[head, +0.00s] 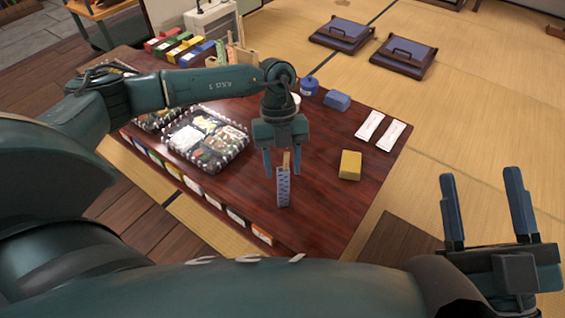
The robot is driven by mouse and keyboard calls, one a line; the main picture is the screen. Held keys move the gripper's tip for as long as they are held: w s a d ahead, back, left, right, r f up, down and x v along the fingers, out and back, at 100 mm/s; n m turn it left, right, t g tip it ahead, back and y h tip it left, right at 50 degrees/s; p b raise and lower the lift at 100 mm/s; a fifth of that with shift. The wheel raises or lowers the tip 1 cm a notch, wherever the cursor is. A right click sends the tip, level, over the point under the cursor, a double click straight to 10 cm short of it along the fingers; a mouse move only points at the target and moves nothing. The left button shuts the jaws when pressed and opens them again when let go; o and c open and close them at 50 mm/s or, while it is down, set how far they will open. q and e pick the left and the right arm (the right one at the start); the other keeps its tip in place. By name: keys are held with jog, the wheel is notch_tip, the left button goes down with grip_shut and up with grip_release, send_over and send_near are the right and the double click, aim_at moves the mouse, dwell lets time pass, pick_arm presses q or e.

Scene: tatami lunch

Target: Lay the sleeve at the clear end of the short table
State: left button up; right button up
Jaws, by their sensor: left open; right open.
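A blue patterned sleeve (283,190) with pale wooden sticks showing at its top is at the near part of the dark red-brown short table (325,205). I cannot tell whether it lies on the table or stands clear of it. My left gripper (283,163) is open, pointing down just above the sleeve, with its fingers to either side of the sticks. My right gripper (488,215) is open and empty, off the table's right side over the floor. Two white paper sleeves (370,126) (394,135) lie at the table's right edge.
A yellow block (350,165) lies right of the sleeve. A blue box (337,101) and blue jar (309,86) stand farther back. Clear-wrapped trays (205,140) fill the left side. The near right tabletop is bare. Floor cushions (403,52) lie beyond.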

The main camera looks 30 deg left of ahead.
pick_arm(q)
jog(key=p+v, duration=0.4)
jog(key=v, duration=0.8)
pick_arm(e)
jog(key=f+m+h, duration=0.1)
jog(key=s+f+m+g+h, duration=0.1)
jog(key=f, duration=0.1)
jog(key=shift+f+g+h, duration=0.2)
jog(key=shift+g+h, duration=0.1)
pick_arm(q)
jog(key=shift+s+f, duration=0.1)
